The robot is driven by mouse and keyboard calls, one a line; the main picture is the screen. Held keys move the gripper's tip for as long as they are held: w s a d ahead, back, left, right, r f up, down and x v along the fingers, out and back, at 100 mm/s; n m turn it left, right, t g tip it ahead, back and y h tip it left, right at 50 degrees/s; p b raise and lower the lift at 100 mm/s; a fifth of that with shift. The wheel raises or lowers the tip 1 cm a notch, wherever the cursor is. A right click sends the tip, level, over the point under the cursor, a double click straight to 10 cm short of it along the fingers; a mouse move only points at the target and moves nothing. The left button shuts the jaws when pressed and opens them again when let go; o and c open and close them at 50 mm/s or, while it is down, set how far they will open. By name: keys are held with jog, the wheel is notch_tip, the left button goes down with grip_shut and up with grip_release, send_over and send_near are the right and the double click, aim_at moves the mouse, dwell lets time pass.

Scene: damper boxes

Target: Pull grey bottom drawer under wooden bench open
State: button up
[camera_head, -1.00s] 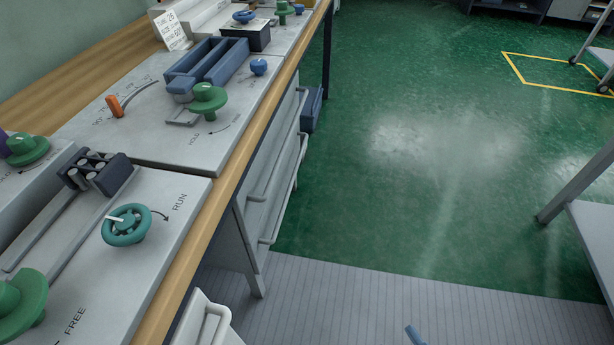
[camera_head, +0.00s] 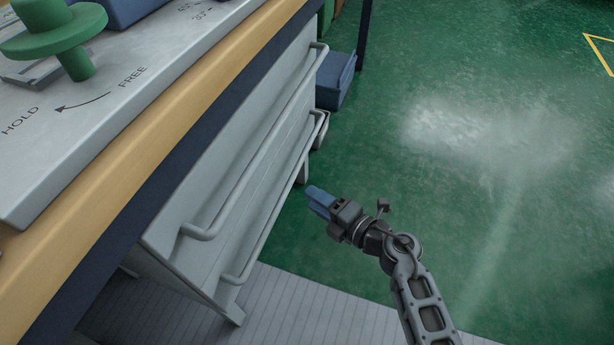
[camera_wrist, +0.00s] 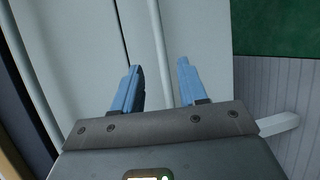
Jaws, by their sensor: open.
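The grey drawer unit under the wooden bench has two long bar handles on its front. The bottom drawer (camera_head: 240,242) looks shut, and its bar handle (camera_head: 268,229) runs along the lower front. My gripper (camera_head: 318,197) is open and empty, just right of that handle in the head view, with its blue fingers pointing at the drawer front. In the wrist view my gripper (camera_wrist: 158,80) has its fingers spread apart before the pale drawer front. A thin bar runs between them, and I cannot tell whether they straddle it in depth.
The wooden bench edge (camera_head: 150,130) overhangs the drawers at the left. A green knob (camera_head: 45,40) stands on the bench top. A blue bin (camera_head: 335,78) sits beyond the drawer unit. The green floor (camera_head: 480,220) to the right is clear.

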jog(key=b+x, duration=0.3)
jog(key=x, duration=0.5)
jog(key=shift+w, duration=0.15)
jog(key=shift+d+f, duration=0.1)
grip_shut()
dwell(0.4)
